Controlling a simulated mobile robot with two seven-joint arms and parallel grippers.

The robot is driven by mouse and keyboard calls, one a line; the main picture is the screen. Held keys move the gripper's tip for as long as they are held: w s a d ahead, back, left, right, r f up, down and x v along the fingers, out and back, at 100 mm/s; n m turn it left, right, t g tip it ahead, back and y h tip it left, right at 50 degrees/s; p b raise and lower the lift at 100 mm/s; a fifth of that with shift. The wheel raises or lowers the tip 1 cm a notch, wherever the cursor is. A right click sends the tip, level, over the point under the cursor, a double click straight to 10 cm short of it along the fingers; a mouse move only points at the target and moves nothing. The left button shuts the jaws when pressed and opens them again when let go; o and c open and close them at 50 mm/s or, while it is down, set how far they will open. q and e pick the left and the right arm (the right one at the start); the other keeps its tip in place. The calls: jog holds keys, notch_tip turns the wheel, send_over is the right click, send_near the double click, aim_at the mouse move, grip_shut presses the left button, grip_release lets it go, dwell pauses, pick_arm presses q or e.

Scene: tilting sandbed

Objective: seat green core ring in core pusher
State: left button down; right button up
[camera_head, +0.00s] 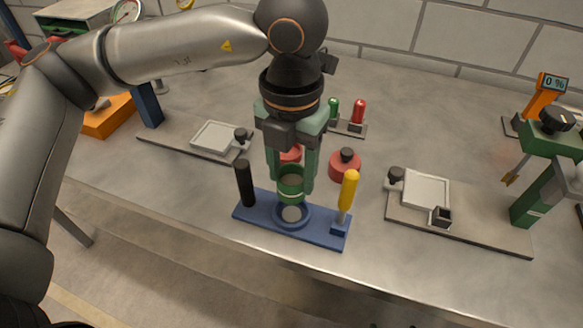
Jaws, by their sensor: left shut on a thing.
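My left gripper (293,185) comes down from above and is shut on the green core ring (291,196). The ring is held upright just above the round seat (291,213) of the blue core pusher (321,232). Ring and seat overlap in the picture, so I cannot tell whether they touch. The pusher has a black post (244,184) at its left end and a yellow-handled lever (348,192) at its right.
A red knobbed weight (345,164) stands right behind the pusher. Plates with white trays lie left (214,137) and right (427,189). The table's front edge runs close before the pusher.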

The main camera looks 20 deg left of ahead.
pick_arm(q)
jog(key=shift+f+b, duration=1.35)
jog(key=shift+f, duration=0.1)
pick_arm(e)
jog(key=shift+w+a+f, duration=0.25)
jog(key=shift+a+f, duration=0.5)
jog(key=shift+f, duration=0.05)
pick_arm(q)
jog(key=shift+f, duration=0.25)
pick_arm(e)
jog(key=shift+w+a, duration=0.1)
jog(key=shift+w, duration=0.05)
pick_arm(q)
jog(key=shift+f+b, duration=0.25)
jog(key=shift+b, duration=0.2)
pick_arm(e)
jog(key=shift+w+a+f, duration=0.1)
jog(key=shift+w, duration=0.05)
pick_arm(q)
jog(key=shift+f+b, duration=0.3)
pick_arm(e)
jog(key=shift+f, duration=0.25)
pick_arm(q)
jog(key=shift+f, duration=0.15)
pick_arm(e)
jog(key=shift+f, duration=0.15)
